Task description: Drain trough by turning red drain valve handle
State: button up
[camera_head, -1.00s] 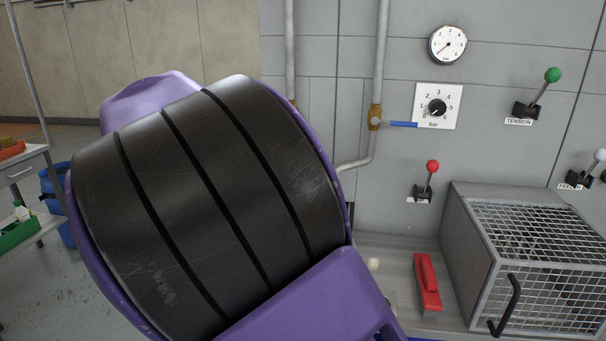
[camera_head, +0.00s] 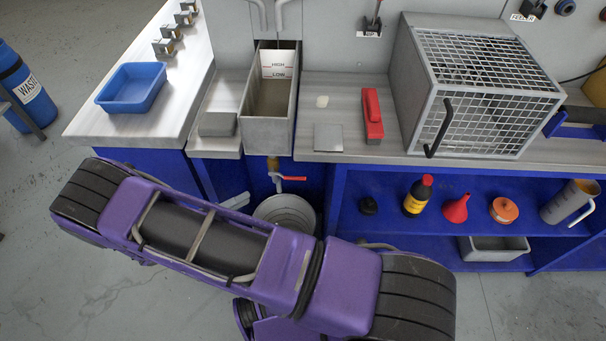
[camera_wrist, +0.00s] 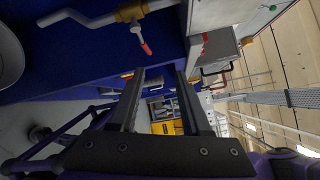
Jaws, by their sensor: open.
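The metal trough (camera_head: 268,134) is set in the bench, with a HIGH/LOW level plate inside. Below its front is a brass drain valve (camera_head: 273,165) with a red handle (camera_head: 292,178) pointing right in the head view. A grey bucket (camera_head: 300,203) stands below, partly hidden by my purple arm. In the wrist view, the brass valve (camera_wrist: 130,11) and its red-tipped handle (camera_wrist: 146,48) are at the top, beyond and left of my fingertips. My gripper (camera_wrist: 160,72) is open and empty, apart from the handle. The head view does not show my gripper clearly.
A mesh cage (camera_head: 485,100) and a red tool (camera_head: 372,113) sit on the bench. A blue tray (camera_head: 132,88) is at left. The shelf at right holds a bottle (camera_head: 417,196), a red funnel (camera_head: 455,208) and a jug (camera_head: 572,203).

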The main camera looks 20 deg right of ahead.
notch_tip(320, 180, down, 5)
jog(key=s+d+n+t, duration=0.1)
jog(key=s+n+t, duration=0.1)
jog(key=n+t, duration=0.15)
jog(key=p, duration=0.3)
send_near(299, 177)
jog(key=shift+n+g+h, duration=0.25)
jog(key=shift+h, duration=0.05)
jog(key=x, duration=0.6)
jog(key=f+x, duration=0.1)
jog(key=x, duration=0.3)
jog(key=shift+w+d, duration=0.1)
jog(key=shift+w, duration=0.1)
jog(key=shift+c, duration=0.3)
grip_shut()
